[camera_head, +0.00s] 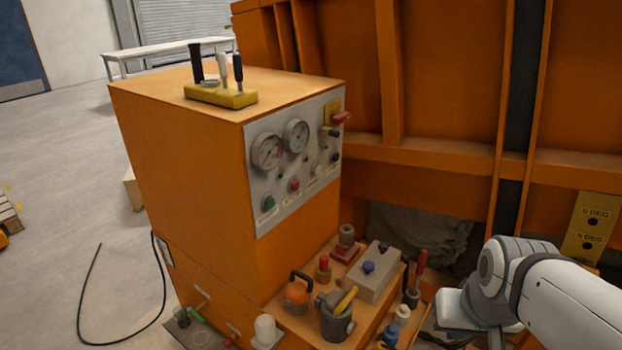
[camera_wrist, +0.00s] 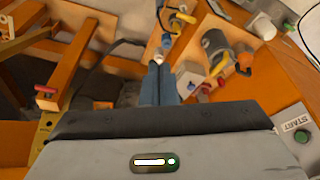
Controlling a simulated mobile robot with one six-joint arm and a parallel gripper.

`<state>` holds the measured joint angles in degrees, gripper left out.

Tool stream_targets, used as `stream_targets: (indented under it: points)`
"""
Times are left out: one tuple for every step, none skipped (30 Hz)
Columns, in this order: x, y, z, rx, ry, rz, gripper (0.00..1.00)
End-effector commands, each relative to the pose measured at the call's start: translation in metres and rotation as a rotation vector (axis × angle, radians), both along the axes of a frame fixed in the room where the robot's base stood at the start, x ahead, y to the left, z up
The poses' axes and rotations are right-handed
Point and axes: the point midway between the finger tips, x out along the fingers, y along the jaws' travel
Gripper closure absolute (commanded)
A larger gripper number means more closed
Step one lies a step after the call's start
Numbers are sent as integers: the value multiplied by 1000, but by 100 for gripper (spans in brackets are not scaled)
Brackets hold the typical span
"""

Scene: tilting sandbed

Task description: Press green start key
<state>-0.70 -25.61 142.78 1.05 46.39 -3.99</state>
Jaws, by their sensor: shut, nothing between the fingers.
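In the wrist view, a round green key (camera_wrist: 302,136) sits on a grey plate marked START (camera_wrist: 295,123) at the lower right edge. In the head view, a green button (camera_head: 268,203) sits at the lower left of the grey gauge panel (camera_head: 262,222); I cannot tell whether it is the same key. My gripper (camera_wrist: 159,66) shows in the wrist view with its blue-grey fingers together and empty, left of the START plate and apart from it. In the head view my arm is at the lower right, and the fingers cannot be made out.
A low shelf beside the orange cabinet (camera_head: 185,160) holds a grey pot (camera_head: 335,322), an orange padlock (camera_head: 297,294) and a grey box with a blue knob (camera_head: 372,283). A yellow holder (camera_head: 221,96) stands on the cabinet. Orange framework (camera_head: 450,70) rises behind. Open floor lies left.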

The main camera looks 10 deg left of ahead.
Motion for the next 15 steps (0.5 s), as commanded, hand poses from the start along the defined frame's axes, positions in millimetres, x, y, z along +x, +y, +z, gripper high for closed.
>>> stream_targets:
  points:
    - [17, 6, -7, 0, -42, 42, 100]
    - [28, 12, -10, -1, -77, 77, 100]
    - [46, 22, -13, -2, -132, 131, 100]
    - [60, 32, -16, -5, -177, 175, 100]
    - [75, 42, -18, -8, -226, 219, 100]
    - [94, 56, -21, -15, -296, 279, 100]
    - [109, 68, -23, -21, -349, 321, 100]
    - [122, 80, -24, -29, -402, 364, 100]
    - [139, 95, -26, -42, -475, 414, 100]
    - [150, 107, -26, -53, -529, 450, 100]
    - [161, 119, -27, -69, -582, 483, 100]
    - [175, 136, -28, -88, -655, 529, 100]
    - [183, 150, -28, -93, -711, 565, 100]
    - [191, 163, -28, -109, -767, 596, 100]
    - [201, 179, -29, -136, -840, 632, 100]
